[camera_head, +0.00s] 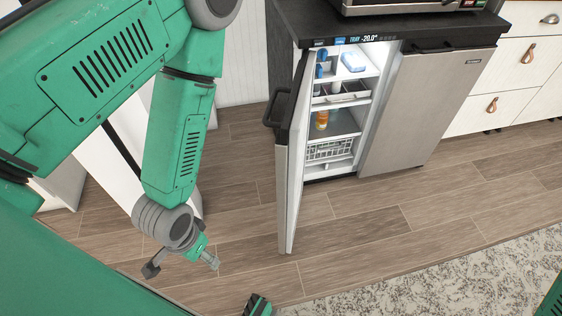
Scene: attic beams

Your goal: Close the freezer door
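The freezer (430,110) is a silver two-door unit with a dark top. Its left door (286,160) stands wide open, seen nearly edge-on, with a dark handle (272,110) on its outer left side. The right door is closed. My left gripper (181,266) hangs low over the floor, left of and nearer than the open door, apart from it. Its two fingers are spread with nothing between them. My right gripper cannot be made out.
White drawers (520,70) with leather pulls stand to the right. The wood floor (390,225) before the freezer is clear; a patterned rug (470,285) lies nearer.

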